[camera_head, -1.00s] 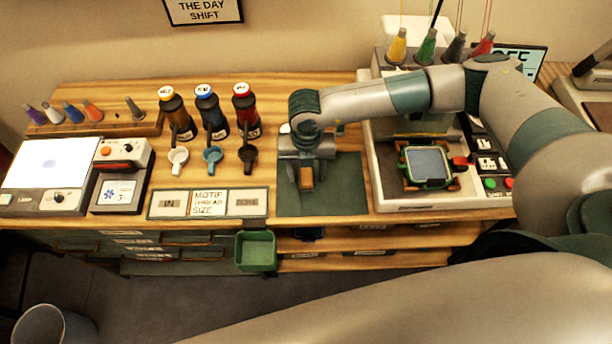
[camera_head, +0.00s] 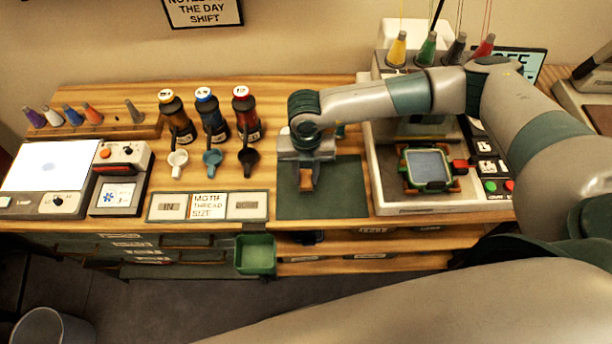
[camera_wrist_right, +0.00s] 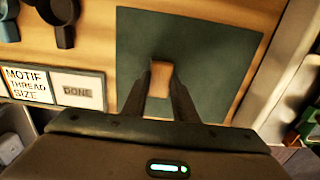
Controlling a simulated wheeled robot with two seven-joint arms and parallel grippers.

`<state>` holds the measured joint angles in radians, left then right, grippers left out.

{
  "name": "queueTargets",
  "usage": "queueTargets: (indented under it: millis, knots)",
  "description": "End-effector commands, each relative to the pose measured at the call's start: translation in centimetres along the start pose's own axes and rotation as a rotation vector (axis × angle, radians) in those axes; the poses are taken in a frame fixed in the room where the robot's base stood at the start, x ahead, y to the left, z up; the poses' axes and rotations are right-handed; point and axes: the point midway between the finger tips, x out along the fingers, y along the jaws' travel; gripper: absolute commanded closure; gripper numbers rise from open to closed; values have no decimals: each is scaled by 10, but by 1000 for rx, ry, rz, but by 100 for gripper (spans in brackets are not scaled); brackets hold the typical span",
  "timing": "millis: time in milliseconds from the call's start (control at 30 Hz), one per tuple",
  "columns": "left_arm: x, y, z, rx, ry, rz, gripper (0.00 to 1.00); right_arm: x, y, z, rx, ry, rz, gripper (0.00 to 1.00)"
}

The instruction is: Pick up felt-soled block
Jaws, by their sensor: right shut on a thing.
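The felt-soled block (camera_head: 306,178) is a small tan wooden piece over the dark green mat (camera_head: 345,180). My right gripper (camera_head: 306,186) is shut on it, with the jaws pointing down. In the right wrist view the block (camera_wrist_right: 160,80) sits between the two dark fingers of the gripper (camera_wrist_right: 161,88), above the mat (camera_wrist_right: 205,45). Its underside is hidden, and I cannot tell whether it touches the mat. My left gripper is not in view.
An embroidery machine with a green hoop (camera_head: 428,168) stands right of the mat. Several bottles (camera_head: 247,113) and small cups (camera_head: 212,157) stand to the left. A label panel (camera_head: 208,206) lies left of the mat. A green bin (camera_head: 255,254) hangs at the front edge.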

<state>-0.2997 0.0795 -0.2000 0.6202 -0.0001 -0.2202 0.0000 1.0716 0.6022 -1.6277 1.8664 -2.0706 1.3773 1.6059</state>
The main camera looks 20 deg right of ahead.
Motion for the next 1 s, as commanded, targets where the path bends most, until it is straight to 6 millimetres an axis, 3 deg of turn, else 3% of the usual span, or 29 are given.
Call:
queueTargets:
  millis: [267, 700, 1000]
  knots:
    - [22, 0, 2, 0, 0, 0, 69, -31, 0, 1, -2, -4, 3, 96]
    - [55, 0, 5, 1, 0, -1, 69, -78, -80, -1, 3, -3, 0, 96]
    - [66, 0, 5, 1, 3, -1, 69, -101, -112, -2, 1, -2, 0, 96]
